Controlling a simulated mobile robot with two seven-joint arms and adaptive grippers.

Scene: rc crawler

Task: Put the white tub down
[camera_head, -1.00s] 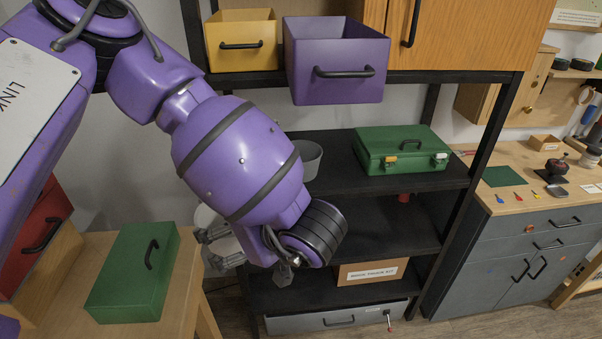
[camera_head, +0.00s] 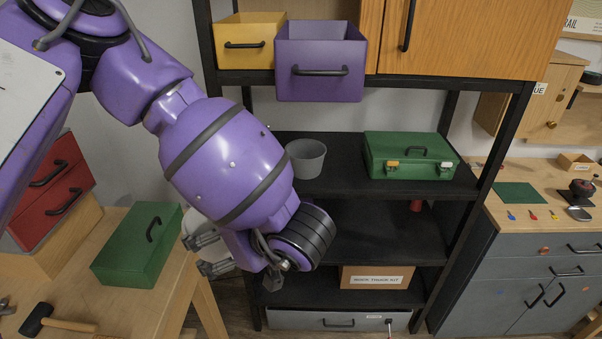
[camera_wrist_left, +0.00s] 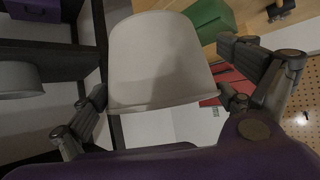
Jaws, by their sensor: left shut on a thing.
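The white tub (camera_wrist_left: 165,60) fills the upper middle of the left wrist view, between the two fingers of my left gripper (camera_wrist_left: 163,88). The gripper is shut on it. In the head view only a small pale part of the tub (camera_head: 191,222) shows behind my purple wrist. There my left gripper (camera_head: 207,255) hangs between the wooden table (camera_head: 190,290) and the black shelf unit (camera_head: 340,225), apart from both. Most of the tub is hidden in this view. My right gripper is not in view.
A grey tub (camera_head: 306,160) and a green toolbox (camera_head: 410,155) stand on the black shelf. A green box (camera_head: 138,245), red drawers (camera_head: 55,200) and a hammer (camera_head: 65,325) are on the wooden table. A purple bin (camera_head: 320,70) sits higher up. A workbench (camera_head: 525,215) stands right.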

